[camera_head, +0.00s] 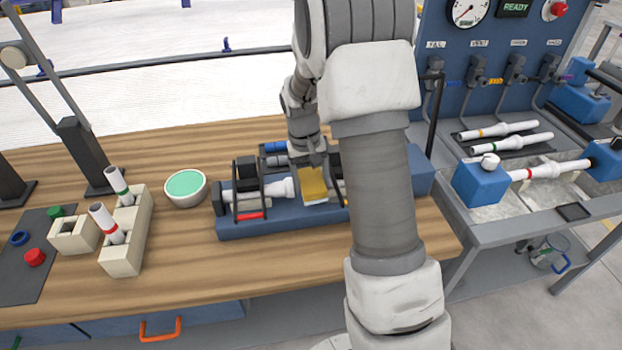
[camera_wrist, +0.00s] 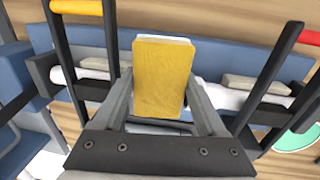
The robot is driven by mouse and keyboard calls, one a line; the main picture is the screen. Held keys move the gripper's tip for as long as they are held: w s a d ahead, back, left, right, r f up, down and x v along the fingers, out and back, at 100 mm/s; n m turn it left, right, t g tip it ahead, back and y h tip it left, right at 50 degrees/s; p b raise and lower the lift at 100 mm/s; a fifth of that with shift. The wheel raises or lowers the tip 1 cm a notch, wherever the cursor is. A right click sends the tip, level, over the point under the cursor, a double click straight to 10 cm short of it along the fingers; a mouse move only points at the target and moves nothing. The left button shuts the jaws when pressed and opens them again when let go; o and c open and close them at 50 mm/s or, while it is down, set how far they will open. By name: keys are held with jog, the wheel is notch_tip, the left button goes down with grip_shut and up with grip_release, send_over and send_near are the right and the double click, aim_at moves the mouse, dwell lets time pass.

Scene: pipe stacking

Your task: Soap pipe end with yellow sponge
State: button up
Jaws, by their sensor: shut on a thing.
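A yellow sponge (camera_head: 312,183) is held in my gripper (camera_head: 308,160) over the blue pipe fixture in the head view. In the wrist view the sponge (camera_wrist: 162,77) sits between the two fingers of my gripper (camera_wrist: 160,100). A white pipe (camera_head: 272,189) lies in the blue fixture (camera_head: 278,225), left of the sponge; its right part is hidden. In the wrist view a white pipe (camera_wrist: 228,99) lies behind and beside the sponge. I cannot tell whether the sponge touches it. A white bowl with green soap (camera_head: 185,187) stands left of the fixture.
Two pipes (camera_head: 119,184) (camera_head: 105,222) stand in a beige block holder (camera_head: 127,250). A test bench (camera_head: 530,210) with more pipes stands at right. The front of the wooden table (camera_head: 200,285) is clear.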

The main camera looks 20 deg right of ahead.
jog(key=shift+s+a, duration=0.1)
jog(key=shift+s, duration=0.25)
jog(key=shift+w, duration=0.15)
jog(key=shift+w+d, duration=0.2)
jog(key=shift+w, duration=0.5)
jog(key=shift+s, duration=0.1)
jog(key=shift+s+a, duration=0.2)
jog(key=shift+s, duration=0.55)
